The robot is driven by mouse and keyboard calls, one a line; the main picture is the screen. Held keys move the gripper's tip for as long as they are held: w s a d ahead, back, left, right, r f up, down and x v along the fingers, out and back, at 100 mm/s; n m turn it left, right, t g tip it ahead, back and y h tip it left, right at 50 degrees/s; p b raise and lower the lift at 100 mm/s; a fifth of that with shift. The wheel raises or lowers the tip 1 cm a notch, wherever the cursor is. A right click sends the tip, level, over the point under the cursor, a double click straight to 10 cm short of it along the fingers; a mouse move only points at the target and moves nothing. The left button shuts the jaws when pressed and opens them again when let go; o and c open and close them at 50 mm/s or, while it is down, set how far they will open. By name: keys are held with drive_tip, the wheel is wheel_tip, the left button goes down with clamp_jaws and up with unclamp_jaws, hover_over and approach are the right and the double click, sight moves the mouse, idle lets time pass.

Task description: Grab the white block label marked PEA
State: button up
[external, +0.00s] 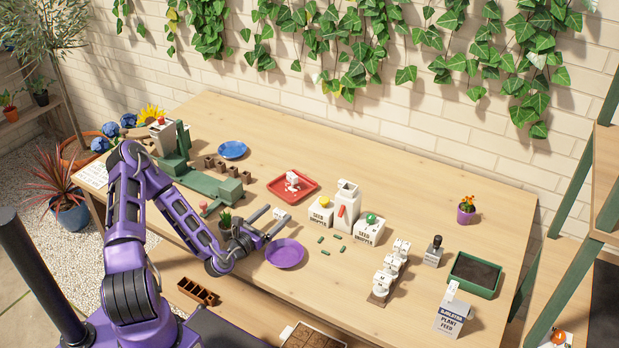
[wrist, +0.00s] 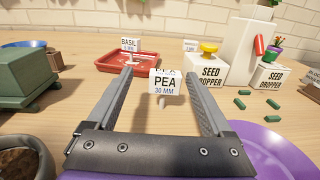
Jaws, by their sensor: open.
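The white block label marked PEA (wrist: 165,84) faces me in the wrist view, with "30 MM" under the name and a short pale stake below it. In the external view it is the small white block (external: 280,213) near my fingertips. My gripper (wrist: 158,73) is open, with one finger on each side of the label. There are visible gaps between the label and both fingers, and it seems not to be touched. My gripper (external: 277,212) also shows in the external view, low over the table.
A purple plate (external: 285,254) lies close by my gripper. A red tray (external: 309,194) with a white BASIL label (wrist: 131,45) is beyond. Seed droppers (external: 320,218) and green capsules (wrist: 240,104) are to the right. A green stand (external: 215,190) is to the left.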

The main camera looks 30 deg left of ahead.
drive_tip(key=w, duration=0.2)
drive_tip(key=w+d, duration=0.1)
drive_tip(key=w, duration=0.2)
drive_tip(key=shift+w+d+r, duration=0.1)
drive_tip(key=shift+r, duration=0.05)
